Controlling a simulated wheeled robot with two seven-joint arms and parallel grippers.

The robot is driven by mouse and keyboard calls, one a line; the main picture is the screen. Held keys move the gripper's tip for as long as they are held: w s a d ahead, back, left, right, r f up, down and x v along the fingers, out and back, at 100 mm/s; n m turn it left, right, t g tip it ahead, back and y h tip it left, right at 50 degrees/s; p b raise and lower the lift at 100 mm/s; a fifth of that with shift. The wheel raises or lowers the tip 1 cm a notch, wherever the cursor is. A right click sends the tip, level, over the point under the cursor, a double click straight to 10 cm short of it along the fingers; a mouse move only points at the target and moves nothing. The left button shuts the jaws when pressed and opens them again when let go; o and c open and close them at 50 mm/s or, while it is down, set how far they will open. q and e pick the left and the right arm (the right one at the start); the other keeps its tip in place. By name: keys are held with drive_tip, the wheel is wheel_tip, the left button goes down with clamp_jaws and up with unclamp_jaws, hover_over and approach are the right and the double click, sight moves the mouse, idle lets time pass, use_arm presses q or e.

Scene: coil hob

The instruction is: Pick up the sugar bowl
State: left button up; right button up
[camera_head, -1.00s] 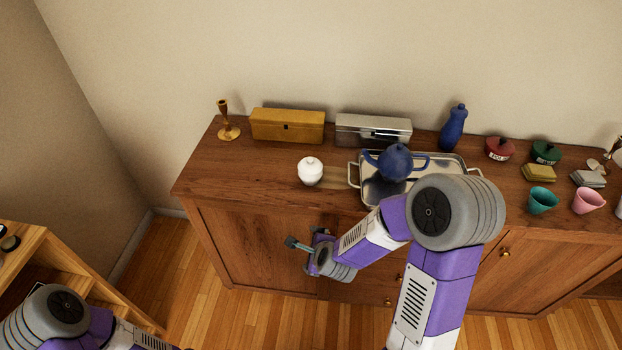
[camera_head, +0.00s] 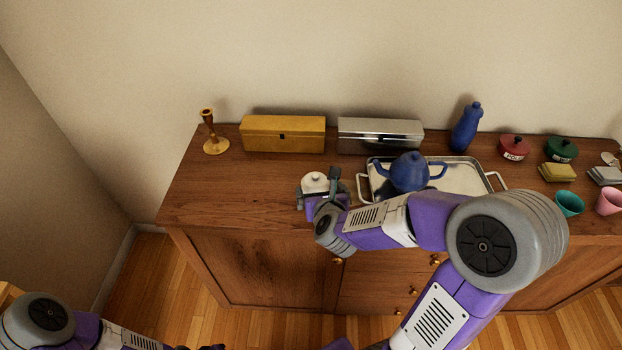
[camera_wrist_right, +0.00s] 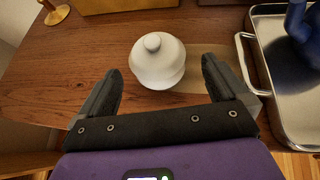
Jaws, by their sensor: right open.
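The sugar bowl is white and round with a knobbed lid. In the head view the sugar bowl (camera_head: 314,182) stands upright on the sideboard, left of the tray, its lower part partly hidden by my right gripper (camera_head: 319,181). In the right wrist view the sugar bowl (camera_wrist_right: 157,62) is ahead of and between the fingertips of the open right gripper (camera_wrist_right: 162,78), with gaps on both sides and no visible contact. My left arm shows at the bottom left of the head view; a dark tip at the bottom may be the left gripper (camera_head: 212,347), too cut off to read.
The metal tray (camera_head: 474,178) with the blue teapot (camera_head: 409,172) is close on the right, its handle near my right finger. A yellow box (camera_head: 283,134), a silver box (camera_head: 380,136) and a candlestick (camera_head: 212,135) stand behind. The sideboard top left of the bowl is clear.

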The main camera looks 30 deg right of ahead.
sight(315, 184)
drive_tip(key=shift+w+d+f+p, duration=0.1)
drive_tip(key=shift+w+d+p, duration=0.1)
drive_tip(key=shift+p, duration=0.4)
drive_tip(key=shift+w+f, duration=0.25)
drive_tip(key=x, duration=0.5)
drive_tip(key=shift+w+a+f+b, duration=0.1)
drive_tip(key=shift+a+b, duration=0.15)
drive_tip(key=shift+b, duration=0.1)
drive_tip(key=c, duration=1.1)
